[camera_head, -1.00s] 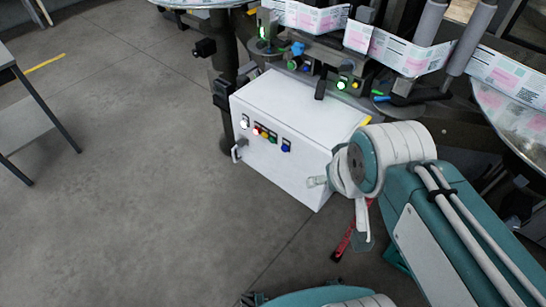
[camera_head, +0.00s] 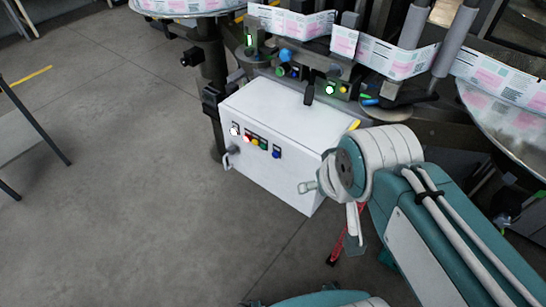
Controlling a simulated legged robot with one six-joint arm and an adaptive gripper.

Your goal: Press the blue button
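The blue button (camera_head: 276,152) is on the front of a white cabinet (camera_head: 300,170), at the right end of a row of small controls. It is small, and I cannot tell whether it is pressed in. My arm (camera_head: 432,230) comes in from the lower right, with its teal and white joint (camera_head: 350,167) in front of the cabinet's right side. The joint looks close to the cabinet, but I cannot tell the gap. I cannot make out my gripper's fingers. The blue button is in plain sight, with nothing in front of it.
Left of the blue button are white (camera_head: 235,130), red, yellow and green controls. A labelling machine with a printed label strip (camera_head: 395,57) stands behind the cabinet.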

